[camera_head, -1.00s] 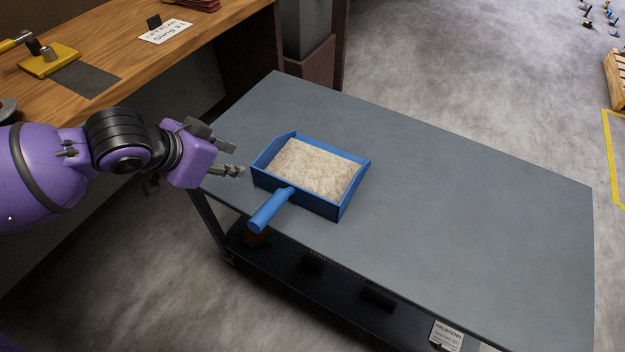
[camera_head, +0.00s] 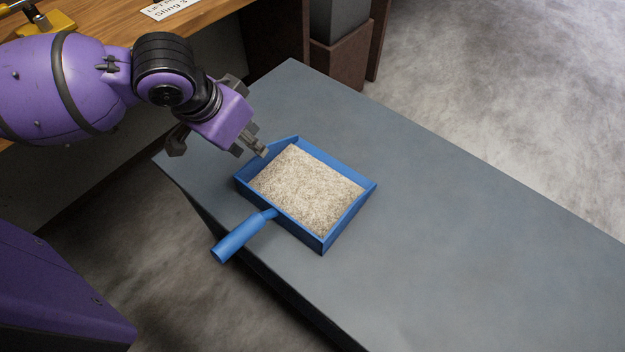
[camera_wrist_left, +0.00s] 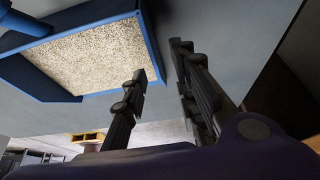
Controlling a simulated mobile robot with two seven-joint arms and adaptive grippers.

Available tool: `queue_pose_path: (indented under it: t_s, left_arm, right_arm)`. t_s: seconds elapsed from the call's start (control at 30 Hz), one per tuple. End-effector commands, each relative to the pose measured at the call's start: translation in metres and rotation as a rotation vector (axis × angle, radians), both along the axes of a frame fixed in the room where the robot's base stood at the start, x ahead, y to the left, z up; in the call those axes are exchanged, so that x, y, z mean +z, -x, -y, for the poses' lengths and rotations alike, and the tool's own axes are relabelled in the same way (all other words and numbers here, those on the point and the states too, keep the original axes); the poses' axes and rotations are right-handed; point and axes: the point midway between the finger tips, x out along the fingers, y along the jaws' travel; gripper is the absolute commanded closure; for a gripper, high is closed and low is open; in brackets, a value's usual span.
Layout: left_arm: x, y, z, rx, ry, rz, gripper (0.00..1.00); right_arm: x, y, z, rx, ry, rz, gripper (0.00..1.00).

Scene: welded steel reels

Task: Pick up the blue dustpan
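The blue dustpan (camera_head: 298,226) lies flat on the grey table, filled with pale granular material (camera_head: 306,188). Its round blue handle (camera_head: 238,240) points to the lower left and sticks out past the table's near edge. My left gripper (camera_head: 242,148) is at the dustpan's upper left corner, above the table and apart from the handle. The dustpan also shows there at the upper left (camera_wrist_left: 152,46), beside the fingers. My right gripper is out of view.
The grey table (camera_head: 450,220) is clear to the right of the dustpan. A wooden bench (camera_head: 110,20) with a white sign (camera_head: 165,8) and a yellow item (camera_head: 45,22) stands at the upper left. A brown bin (camera_head: 340,62) stands behind the table.

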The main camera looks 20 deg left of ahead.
Motion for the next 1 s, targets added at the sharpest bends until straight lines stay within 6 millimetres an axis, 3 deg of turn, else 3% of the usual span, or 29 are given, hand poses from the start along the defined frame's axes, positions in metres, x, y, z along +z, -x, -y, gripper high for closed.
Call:
queue_pose_path:
  t_s: [0.3, 0.5, 0.73, 0.93, 1.0]
  left_arm:
    - [-0.033, -0.013, 0.009, -0.001, 0.003, 0.0, 0.73]
    - [-0.059, -0.023, 0.014, -0.001, 0.001, -0.002, 0.73]
    - [-0.06, -0.024, 0.014, -0.002, 0.0, 0.001, 0.73]
    - [-0.06, -0.024, 0.014, -0.002, 0.0, 0.001, 0.97]
    - [-0.06, -0.024, 0.014, -0.002, 0.0, 0.001, 1.0]
  right_arm:
    - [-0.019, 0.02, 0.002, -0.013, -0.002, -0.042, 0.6]
    - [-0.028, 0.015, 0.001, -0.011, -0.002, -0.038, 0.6]
    - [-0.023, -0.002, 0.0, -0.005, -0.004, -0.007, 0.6]
    - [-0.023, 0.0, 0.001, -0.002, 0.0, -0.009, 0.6]
    - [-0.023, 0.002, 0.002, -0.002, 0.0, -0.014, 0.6]
